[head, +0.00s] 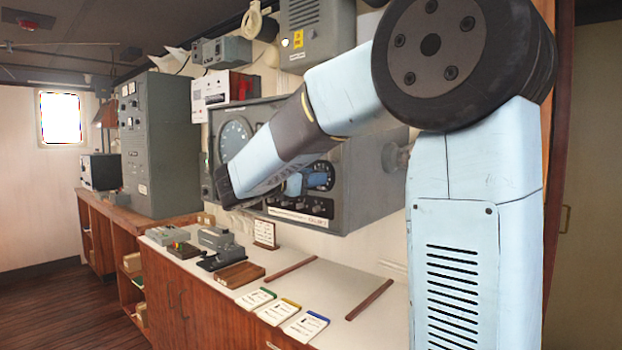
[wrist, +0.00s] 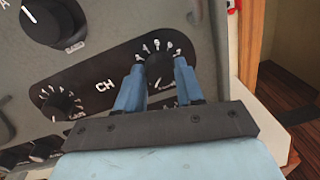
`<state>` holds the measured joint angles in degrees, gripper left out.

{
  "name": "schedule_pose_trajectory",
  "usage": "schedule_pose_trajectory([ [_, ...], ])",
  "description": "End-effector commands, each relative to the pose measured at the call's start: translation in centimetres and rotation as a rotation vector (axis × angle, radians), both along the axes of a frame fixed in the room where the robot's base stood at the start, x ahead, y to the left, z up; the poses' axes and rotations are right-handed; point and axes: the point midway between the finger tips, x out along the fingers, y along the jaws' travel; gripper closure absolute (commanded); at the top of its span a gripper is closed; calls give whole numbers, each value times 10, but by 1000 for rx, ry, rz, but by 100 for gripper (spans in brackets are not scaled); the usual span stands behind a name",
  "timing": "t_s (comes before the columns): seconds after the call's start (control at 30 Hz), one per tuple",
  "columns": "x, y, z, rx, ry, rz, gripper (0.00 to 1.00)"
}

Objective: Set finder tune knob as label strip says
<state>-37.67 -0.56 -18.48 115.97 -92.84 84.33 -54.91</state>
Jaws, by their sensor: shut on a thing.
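In the wrist view, my gripper (wrist: 159,65) has one blue finger on each side of a black knob (wrist: 159,73) and is shut on it. White scale marks arc above this knob, and a small label below it is too blurred to read. In the head view my gripper (head: 305,184) is at the dark dial plate on the grey wall console (head: 365,190); the knob is mostly hidden there. A white label strip (head: 298,215) runs along the console's lower front; its text is too small to read.
A second knob (wrist: 62,104) with a scale sits left of the "CH" lettering, and a larger knob (wrist: 48,20) is at upper left. Below the console, a white counter (head: 330,275) carries several cards, a black-based device (head: 221,255) and a small standing sign (head: 265,234).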

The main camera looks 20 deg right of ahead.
Motion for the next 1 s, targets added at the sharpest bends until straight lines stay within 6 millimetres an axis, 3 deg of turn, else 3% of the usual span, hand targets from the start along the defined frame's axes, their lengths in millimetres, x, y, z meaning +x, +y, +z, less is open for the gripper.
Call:
schedule_pose_trajectory([
  [0.37,0,-1,1,90,-159,0,94],
  [1.0,-2,-2,1,390,-678,-2,94],
])
